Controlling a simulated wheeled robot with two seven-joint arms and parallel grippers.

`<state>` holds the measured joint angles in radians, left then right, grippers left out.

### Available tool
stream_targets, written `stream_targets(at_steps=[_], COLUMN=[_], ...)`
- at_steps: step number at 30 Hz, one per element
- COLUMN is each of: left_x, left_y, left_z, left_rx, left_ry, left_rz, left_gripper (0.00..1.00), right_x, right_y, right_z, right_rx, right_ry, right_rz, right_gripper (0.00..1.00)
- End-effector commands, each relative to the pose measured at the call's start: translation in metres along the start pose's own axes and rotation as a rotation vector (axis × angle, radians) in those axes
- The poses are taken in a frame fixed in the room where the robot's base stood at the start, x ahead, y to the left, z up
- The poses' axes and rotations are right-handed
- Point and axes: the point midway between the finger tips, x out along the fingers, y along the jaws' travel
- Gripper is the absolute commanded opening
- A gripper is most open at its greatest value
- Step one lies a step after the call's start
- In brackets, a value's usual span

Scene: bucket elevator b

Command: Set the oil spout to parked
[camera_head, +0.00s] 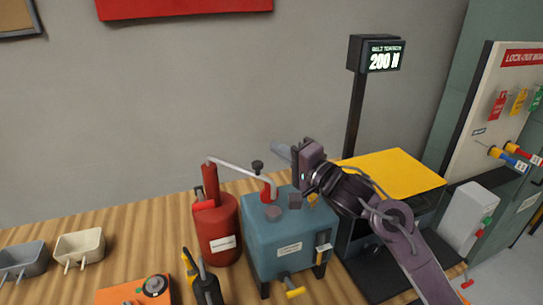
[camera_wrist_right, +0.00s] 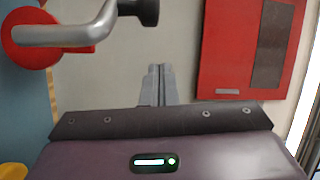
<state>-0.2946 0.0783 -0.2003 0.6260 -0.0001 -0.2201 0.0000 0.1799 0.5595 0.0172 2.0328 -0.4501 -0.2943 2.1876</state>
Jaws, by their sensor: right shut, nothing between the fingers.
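In the right wrist view a bent grey rod (camera_wrist_right: 62,36) leaves a red round part (camera_wrist_right: 28,38) and ends in a black knob (camera_wrist_right: 148,11). My right gripper (camera_head: 281,151) is shut and empty, just right of the knob, apart from it in the wrist view (camera_wrist_right: 160,84). My left gripper is out of view.
A yellow-topped unit (camera_head: 390,172) and a display post (camera_head: 353,115) stand behind and right of my right arm. A black and yellow tool (camera_head: 203,280), an orange box (camera_head: 135,292) and two small trays (camera_head: 80,245) are at the left. A lockout board (camera_head: 510,110) is far right.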

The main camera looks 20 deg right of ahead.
Motion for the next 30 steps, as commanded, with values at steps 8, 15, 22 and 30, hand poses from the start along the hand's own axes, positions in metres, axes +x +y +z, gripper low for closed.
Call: stream_targets(at_steps=[8, 15, 22, 30], left_x=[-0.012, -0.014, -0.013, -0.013], left_y=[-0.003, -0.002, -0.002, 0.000], left_z=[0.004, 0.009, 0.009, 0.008], left_rx=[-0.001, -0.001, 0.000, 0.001], left_ry=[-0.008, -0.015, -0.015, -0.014], left_rz=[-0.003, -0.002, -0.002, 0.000], left_gripper=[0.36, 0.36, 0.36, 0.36], right_x=[-0.008, -0.011, -0.011, -0.005], right_y=[-0.001, 0.000, 0.000, -0.001], right_z=[0.030, 0.038, 0.038, 0.048], right_rx=[0.001, 0.000, 0.000, 0.003], right_ry=[-0.001, 0.000, 0.000, 0.012], right_rz=[0.001, 0.000, 0.000, 0.000], right_gripper=[0.00, 0.00, 0.00, 0.00])
